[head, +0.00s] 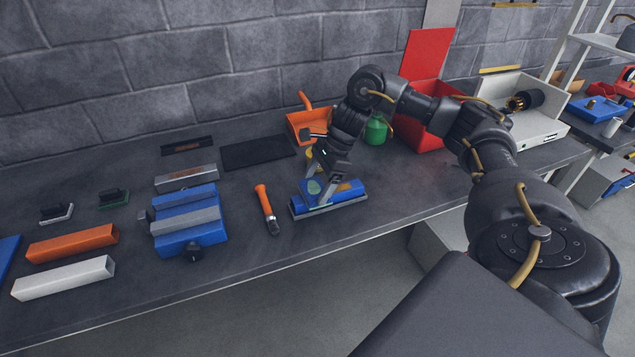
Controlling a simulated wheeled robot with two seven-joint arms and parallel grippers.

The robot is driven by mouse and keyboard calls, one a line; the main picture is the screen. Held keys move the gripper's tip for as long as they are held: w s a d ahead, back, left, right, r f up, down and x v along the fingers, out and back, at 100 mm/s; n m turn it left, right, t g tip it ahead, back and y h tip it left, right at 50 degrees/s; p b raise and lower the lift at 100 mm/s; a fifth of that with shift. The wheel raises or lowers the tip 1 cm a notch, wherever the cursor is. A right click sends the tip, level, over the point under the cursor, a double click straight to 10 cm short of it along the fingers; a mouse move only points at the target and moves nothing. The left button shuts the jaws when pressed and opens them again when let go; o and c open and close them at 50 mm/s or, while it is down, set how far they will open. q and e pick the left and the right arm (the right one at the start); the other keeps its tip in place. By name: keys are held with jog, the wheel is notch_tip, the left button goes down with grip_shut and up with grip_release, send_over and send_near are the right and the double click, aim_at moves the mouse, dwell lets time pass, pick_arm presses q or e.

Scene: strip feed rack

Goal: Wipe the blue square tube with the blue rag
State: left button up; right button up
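A blue flat-sided piece (7,258), cut off by the left edge of the head view, lies beside the orange and white square bars; it looks like the blue square tube, but little of it shows. A blue item (350,193) with green and orange patches lies on a grey base on the right half of the bench; I cannot tell whether it is the blue rag. My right gripper (328,177) points down just above this item, its fingers apart. I cannot tell whether they touch it. My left gripper is not in view.
A blue vise (190,225) stands mid-bench. An orange bar (72,243) and a white bar (63,278) lie left of it. An orange-handled tool (265,205) lies between vise and gripper. A green bottle (376,130) and a red bin (422,125) stand behind my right arm.

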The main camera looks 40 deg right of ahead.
dwell(0.3)
jog(key=shift+s+d+f, duration=0.1)
jog(key=shift+s+d, duration=0.05)
jog(key=shift+d, duration=0.3)
jog(key=shift+s+d+b, duration=0.2)
jog(key=shift+s+d, duration=0.15)
jog(key=shift+d, duration=0.5)
jog(key=shift+s+d+b, duration=0.15)
jog(key=shift+s+d, duration=0.15)
jog(key=shift+d, duration=0.5)
jog(key=shift+d, duration=0.1)
jog(key=shift+s+d+p, duration=0.15)
jog(key=shift+s+d, duration=0.15)
jog(key=shift+d, duration=0.5)
jog(key=shift+s+d+p, duration=0.15)
jog(key=shift+s+d, duration=0.15)
jog(key=shift+d, duration=0.5)
jog(key=shift+w+a+r+p, duration=0.15)
jog(key=shift+w+a, duration=0.15)
jog(key=shift+a, duration=0.4)
jog(key=shift+w+a+p, duration=0.2)
jog(key=shift+w+a, duration=0.05)
jog(key=shift+a, duration=0.5)
jog(key=shift+w+a+r+p, duration=0.15)
jog(key=shift+w+a, duration=0.15)
jog(key=shift+a, duration=0.4)
jog(key=shift+f, duration=0.1)
jog(key=shift+a, duration=0.1)
